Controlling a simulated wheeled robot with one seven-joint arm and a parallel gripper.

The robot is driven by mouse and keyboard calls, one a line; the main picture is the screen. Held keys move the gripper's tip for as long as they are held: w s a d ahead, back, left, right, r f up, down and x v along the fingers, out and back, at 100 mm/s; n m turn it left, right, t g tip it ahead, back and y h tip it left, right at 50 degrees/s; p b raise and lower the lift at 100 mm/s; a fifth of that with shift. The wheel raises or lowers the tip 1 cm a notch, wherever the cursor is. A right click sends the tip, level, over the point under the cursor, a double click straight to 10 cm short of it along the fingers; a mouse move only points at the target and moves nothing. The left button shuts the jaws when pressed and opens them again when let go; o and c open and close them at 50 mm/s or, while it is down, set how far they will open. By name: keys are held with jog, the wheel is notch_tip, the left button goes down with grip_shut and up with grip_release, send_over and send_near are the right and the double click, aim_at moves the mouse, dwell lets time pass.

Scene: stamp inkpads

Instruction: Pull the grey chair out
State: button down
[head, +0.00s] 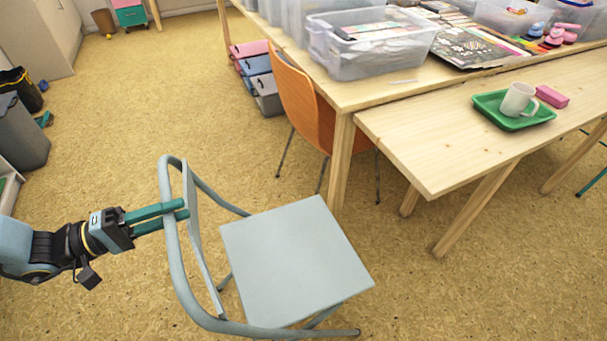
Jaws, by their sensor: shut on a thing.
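The grey chair (294,262) stands upright on the floor in the lower middle of the head view. It has a pale blue-grey flat seat and a tubular frame, with its back toward the left. My gripper (182,209) reaches in from the left with teal fingers. It is shut on the upper part of the chair's back frame. The chair's seat is apart from the tables, with bare floor between its right side and the nearer table (440,150). Some of the chair's legs are hidden under the seat.
An orange chair (297,100) stands at the larger table (350,95), which holds clear plastic bins (370,50). A green tray (490,105) with a white mug (517,99) sits on the nearer table. A grey bin (22,135) stands far left. The floor behind my gripper is open.

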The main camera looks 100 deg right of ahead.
jog(key=shift+w+a+r, duration=0.1)
jog(key=shift+w+r, duration=0.25)
jog(key=shift+s+f, duration=0.15)
jog(key=shift+f, duration=0.05)
jog(key=shift+a+f+b, duration=0.2)
jog(key=shift+f+b, duration=1.2)
jog(key=shift+f, duration=0.15)
jog(key=shift+s, duration=0.1)
jog(key=c, duration=0.9)
grip_release()
jog(key=shift+s+d, duration=0.1)
jog(key=shift+c, duration=0.2)
jog(key=o, duration=0.4)
jog(key=shift+r, duration=0.15)
jog(key=shift+w+r, duration=0.1)
jog(key=shift+w, duration=0.2)
